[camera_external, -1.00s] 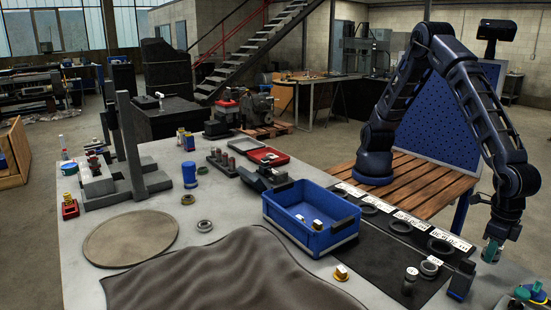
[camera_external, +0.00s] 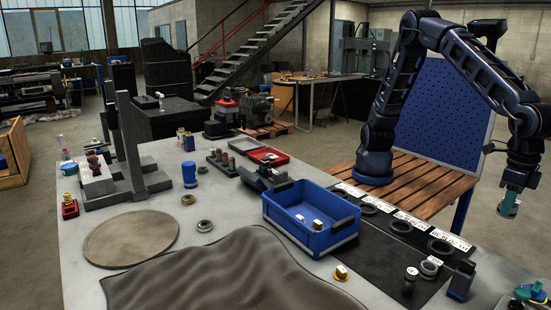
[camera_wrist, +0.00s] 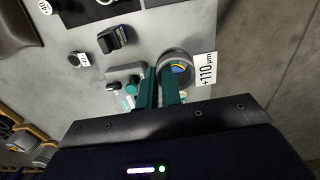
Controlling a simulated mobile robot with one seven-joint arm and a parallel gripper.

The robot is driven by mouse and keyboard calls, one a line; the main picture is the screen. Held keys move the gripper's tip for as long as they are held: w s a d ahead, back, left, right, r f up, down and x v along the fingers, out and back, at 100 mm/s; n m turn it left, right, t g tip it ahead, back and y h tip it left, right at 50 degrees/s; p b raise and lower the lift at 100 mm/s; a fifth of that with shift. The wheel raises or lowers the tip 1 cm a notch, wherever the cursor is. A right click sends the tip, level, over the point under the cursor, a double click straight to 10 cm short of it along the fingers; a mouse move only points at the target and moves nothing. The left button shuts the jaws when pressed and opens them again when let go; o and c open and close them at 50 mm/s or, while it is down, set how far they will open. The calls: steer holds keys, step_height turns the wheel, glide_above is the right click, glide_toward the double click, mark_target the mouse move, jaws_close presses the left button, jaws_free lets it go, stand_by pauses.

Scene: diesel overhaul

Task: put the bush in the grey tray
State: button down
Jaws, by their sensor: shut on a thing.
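My gripper (camera_external: 508,207) hangs in the air at the far right of the external view, with teal fingers pointing down. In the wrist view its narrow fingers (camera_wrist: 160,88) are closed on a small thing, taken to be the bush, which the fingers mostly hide. A round grey piece with blue and yellow inside (camera_wrist: 177,68) shows just past the fingertips, beside a "+110 µm" label. I cannot tell whether it touches them.
A blue bin (camera_external: 311,239) with small metal parts stands mid-table. Beside it is a black mat (camera_external: 385,255) with rings and labels. A dark upright block (camera_external: 461,280) and green-topped items (camera_external: 523,292) are near the right edge. A grey cloth (camera_external: 230,278) covers the front.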

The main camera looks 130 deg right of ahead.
steer(key=w+d+m, duration=0.5)
steer(key=w+d, duration=2.3)
steer(key=d, duration=0.1)
steer(key=w+d+m, duration=0.1)
steer(key=w+d, duration=0.2)
steer(key=d, duration=0.9)
steer(key=w+d+m, duration=0.2)
steer(key=w+d, duration=0.1)
steer(key=d, duration=0.9)
steer(key=w+d+m, duration=0.1)
steer(key=w+d, duration=0.2)
steer(key=d, duration=1)
steer(key=s+d+m, duration=0.2)
steer(key=s+d, duration=0.1)
steer(key=d, duration=0.9)
steer(key=s+d+m, duration=0.1)
steer(key=s+d, duration=0.3)
steer(key=d, duration=0.8)
steer(key=s+d+m, duration=0.2)
steer(key=s+d, duration=0.1)
steer(key=d, duration=0.9)
steer(key=s+d+m, duration=0.4)
steer(key=s+d, duration=2.3)
steer(key=s, duration=0.2)
step_height(320, 180, down, 19)
steer(key=shift+a+f, duration=0.1)
steer(key=shift+f, duration=0.05)
